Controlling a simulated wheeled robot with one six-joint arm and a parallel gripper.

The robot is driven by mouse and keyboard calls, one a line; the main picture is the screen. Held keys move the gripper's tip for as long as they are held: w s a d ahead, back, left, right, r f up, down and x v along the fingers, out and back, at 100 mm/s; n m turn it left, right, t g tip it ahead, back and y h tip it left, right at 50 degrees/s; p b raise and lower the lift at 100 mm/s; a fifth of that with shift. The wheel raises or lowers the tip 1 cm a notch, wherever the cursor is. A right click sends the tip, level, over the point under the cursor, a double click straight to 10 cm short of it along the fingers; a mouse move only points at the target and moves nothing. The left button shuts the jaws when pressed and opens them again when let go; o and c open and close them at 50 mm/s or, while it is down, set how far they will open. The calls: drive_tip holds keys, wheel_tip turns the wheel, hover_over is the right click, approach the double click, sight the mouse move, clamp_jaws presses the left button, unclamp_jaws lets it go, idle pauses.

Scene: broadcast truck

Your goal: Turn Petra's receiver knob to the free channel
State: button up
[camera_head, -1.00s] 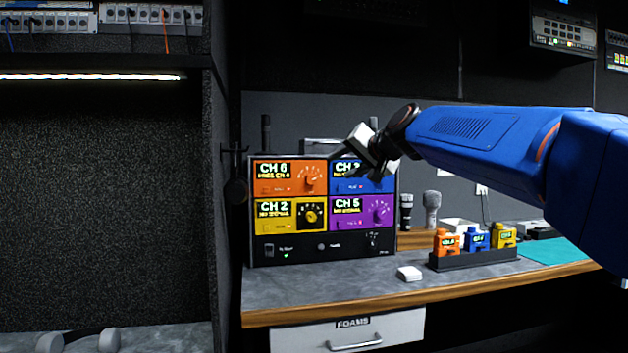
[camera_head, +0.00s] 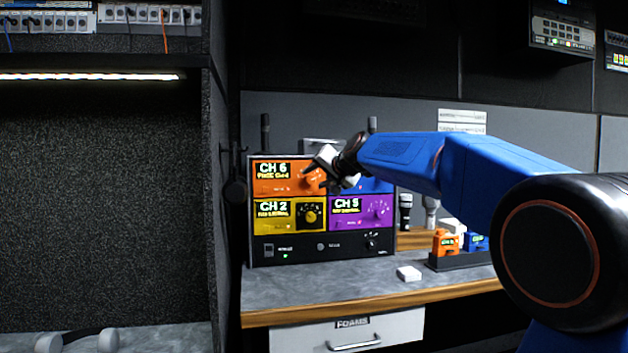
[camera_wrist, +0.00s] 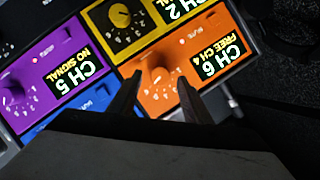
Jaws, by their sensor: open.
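The receiver rack (camera_head: 330,258) stands on the bench with orange, blue, yellow and purple units. The orange unit (camera_head: 268,188) is top left; its display reads CH 6, with FREE CH 4 in the wrist view (camera_wrist: 212,63). Its round orange knob (camera_wrist: 158,82) shows upside down there, between and just beyond my open fingertips. My gripper (camera_head: 313,172) is in front of this knob and partly hides it in the head view. I cannot tell whether the fingers touch it. I see no readable name marking Petra's unit.
The yellow unit (camera_head: 264,217) reads CH 2 and the purple unit (camera_head: 345,218) CH 5, NO SIGNAL. My arm covers much of the blue unit (camera_head: 375,186). A white block (camera_head: 409,273) lies on the bench, left of a dark holder (camera_head: 455,263) with coloured packs.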

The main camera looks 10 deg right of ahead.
drive_tip(key=shift+x, duration=0.85)
drive_tip(key=c, duration=1.1)
drive_tip(key=shift+o, duration=0.2)
drive_tip(key=shift+a, duration=0.1)
drive_tip(key=n+h, duration=0.1)
drive_tip(key=n, duration=0.1)
drive_tip(key=n+h, duration=0.2)
drive_tip(key=shift+a+r+n+g, duration=0.1)
drive_tip(key=shift+a+n+g, duration=0.15)
drive_tip(key=shift+n+g, duration=0.05)
drive_tip(key=n+h, duration=0.2)
drive_tip(key=n, duration=0.1)
drive_tip(key=shift+a, duration=0.1)
drive_tip(key=shift+n+h, duration=0.3)
drive_tip(key=shift+h, duration=0.1)
